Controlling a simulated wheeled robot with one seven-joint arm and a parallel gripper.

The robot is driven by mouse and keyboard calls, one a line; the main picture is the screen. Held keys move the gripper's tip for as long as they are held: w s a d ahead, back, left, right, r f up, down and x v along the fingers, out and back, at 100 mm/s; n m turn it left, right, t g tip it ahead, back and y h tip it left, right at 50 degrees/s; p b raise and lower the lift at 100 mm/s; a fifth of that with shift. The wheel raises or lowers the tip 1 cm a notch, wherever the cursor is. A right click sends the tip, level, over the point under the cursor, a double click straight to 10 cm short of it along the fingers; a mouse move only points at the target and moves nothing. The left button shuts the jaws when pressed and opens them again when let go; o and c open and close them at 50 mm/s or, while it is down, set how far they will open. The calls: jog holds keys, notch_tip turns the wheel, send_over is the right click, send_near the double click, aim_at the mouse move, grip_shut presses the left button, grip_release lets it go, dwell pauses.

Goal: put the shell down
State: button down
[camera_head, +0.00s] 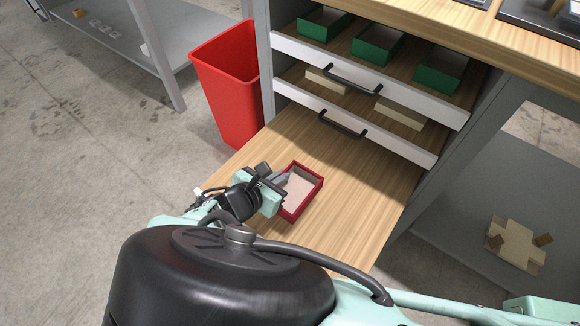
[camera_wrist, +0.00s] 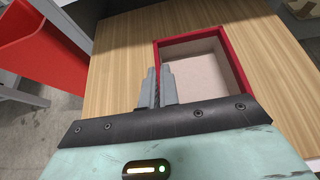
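The shell is a shallow open box with dark red walls (camera_head: 318,187) and a pale inside, in the middle of the head view. It also shows in the wrist view as a red-rimmed shell (camera_wrist: 235,72) right of the fingers. My gripper (camera_head: 284,180) is at its left wall. In the wrist view the two grey fingers of my gripper (camera_wrist: 160,86) stand close together on either side of that wall, one inside and one outside. The shell looks level, at or just over the wooden pull-out board (camera_head: 352,205); its underside is hidden, so I cannot tell whether it touches.
A red bin (camera_head: 228,85) stands left of the board. Above are drawers with black handles, holding green boxes (camera_head: 378,45) and beige boxes (camera_head: 400,113). The board is bare right of the shell. A flat cardboard blank (camera_head: 515,243) lies on a grey shelf at right.

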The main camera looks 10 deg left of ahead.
notch_tip(320, 180, down, 6)
jog(key=b, duration=0.4)
jog(key=shift+f, duration=0.1)
jog(key=c, duration=1.6)
grip_release()
jog(key=shift+c, duration=0.2)
